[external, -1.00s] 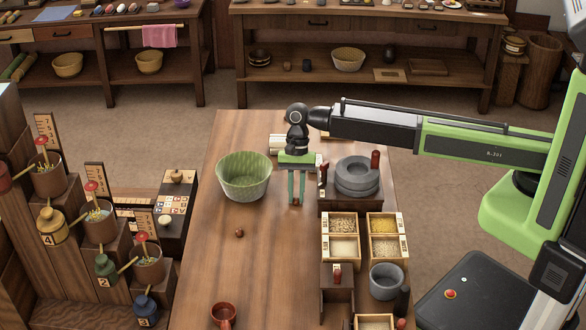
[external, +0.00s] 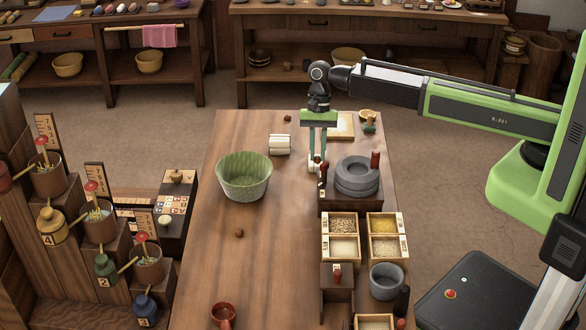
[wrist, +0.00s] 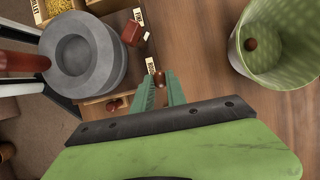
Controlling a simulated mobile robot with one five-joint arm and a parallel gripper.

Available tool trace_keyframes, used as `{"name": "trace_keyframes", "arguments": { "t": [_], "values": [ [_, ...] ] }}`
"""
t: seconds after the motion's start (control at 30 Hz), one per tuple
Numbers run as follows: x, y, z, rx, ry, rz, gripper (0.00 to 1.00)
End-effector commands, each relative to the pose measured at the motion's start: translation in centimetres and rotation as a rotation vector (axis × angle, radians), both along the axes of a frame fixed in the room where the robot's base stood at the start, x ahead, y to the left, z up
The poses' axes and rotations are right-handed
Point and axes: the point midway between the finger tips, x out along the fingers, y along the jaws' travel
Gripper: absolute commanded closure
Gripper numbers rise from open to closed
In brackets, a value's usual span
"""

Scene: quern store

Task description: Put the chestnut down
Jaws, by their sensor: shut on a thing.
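My gripper (external: 317,154) is over the table, just left of the stone quern (external: 357,177) and behind its box's front-left corner. In the wrist view its green fingers (wrist: 161,86) are closed on a small brown chestnut (wrist: 159,79) at their tips. The held chestnut is hard to make out in the external view. One loose chestnut (external: 239,233) lies on the table in front of the green bowl (external: 244,178). Another brown round thing (external: 287,118) lies at the table's far end. In the wrist view, a brown round thing (wrist: 250,44) appears inside the bowl.
White rolls (external: 279,145) lie left of my gripper. A pale board (external: 340,126) and a small cup (external: 367,117) are behind it. Grain boxes (external: 340,224), a grey mortar (external: 386,281) and a red mug (external: 223,315) are nearer the camera. The table's middle is mostly clear.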

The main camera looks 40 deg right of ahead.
Motion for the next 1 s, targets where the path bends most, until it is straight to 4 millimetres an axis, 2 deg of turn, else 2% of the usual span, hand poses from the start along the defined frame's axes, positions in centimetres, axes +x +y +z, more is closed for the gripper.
{"name": "trace_keyframes", "arguments": {
  "t": [0.03, 0.2, 0.37, 0.47, 0.53, 0.67, 0.8, 0.9, 1.0],
  "values": [
    [0.0, -0.6, 0.7, -0.001, 0.001, -0.002, 1.00],
    [0.1, -1.7, 1.1, -0.001, 0.001, 0.000, 1.00],
    [0.2, -1.8, 1.0, -0.003, 0.004, -0.012, 1.00],
    [0.5, -1.6, 0.9, -0.013, 0.008, -0.072, 1.00],
    [1.4, -1.2, 0.9, -0.023, 0.010, -0.149, 1.00],
    [5.2, 0.5, 0.8, -0.033, 0.006, -0.353, 1.00],
    [10.3, 2.9, 1.1, -0.027, 0.005, -0.579, 1.00],
    [13.8, 4.6, 1.5, -0.014, 0.003, -0.703, 1.00],
    [16.2, 5.8, 1.8, 0.001, -0.003, -0.760, 1.00]
  ]
}}
